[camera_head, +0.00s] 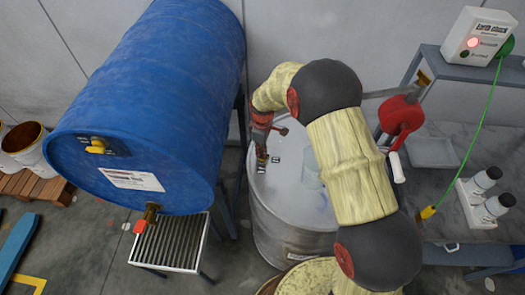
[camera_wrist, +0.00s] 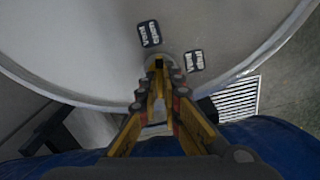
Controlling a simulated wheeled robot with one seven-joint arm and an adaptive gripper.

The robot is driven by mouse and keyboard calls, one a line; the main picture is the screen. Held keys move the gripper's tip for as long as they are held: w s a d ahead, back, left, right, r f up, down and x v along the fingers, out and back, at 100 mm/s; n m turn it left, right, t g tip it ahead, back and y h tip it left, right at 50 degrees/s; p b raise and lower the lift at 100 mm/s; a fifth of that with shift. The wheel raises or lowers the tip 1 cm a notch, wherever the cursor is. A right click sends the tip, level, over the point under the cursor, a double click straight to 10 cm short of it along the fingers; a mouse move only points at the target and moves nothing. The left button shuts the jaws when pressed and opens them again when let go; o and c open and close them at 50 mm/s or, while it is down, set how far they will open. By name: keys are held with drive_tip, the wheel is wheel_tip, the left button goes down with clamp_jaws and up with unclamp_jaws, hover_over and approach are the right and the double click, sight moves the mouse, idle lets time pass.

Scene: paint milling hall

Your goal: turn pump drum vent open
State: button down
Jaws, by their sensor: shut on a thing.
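The pale grey drum (camera_head: 318,205) stands upright in the middle of the head view, partly behind my arm. Its lid (camera_wrist: 85,45) fills the top of the wrist view. My gripper (camera_head: 262,155) reaches down to the lid near its left edge. In the wrist view my gripper (camera_wrist: 160,82) is shut on a small vent fitting (camera_wrist: 159,64) on the lid. The fingers hide most of the vent, so I cannot tell which way it points. Two small dark labels, one label (camera_wrist: 150,33) and another label (camera_wrist: 194,60), lie on the lid beside it; their text is too small to read surely.
A blue drum (camera_head: 150,90) lies on its side close left, with a tap (camera_head: 147,217) above a grated stand (camera_head: 172,243). A red hand pump (camera_head: 400,115) is right of my arm. A bench (camera_head: 440,200) with an earth-check box (camera_head: 478,42) stands at right.

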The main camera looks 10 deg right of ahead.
drive_tip(key=shift+n, duration=1.2)
drive_tip(key=c, duration=2)
unclamp_jaws()
wheel_tip(320, 180, up, 12)
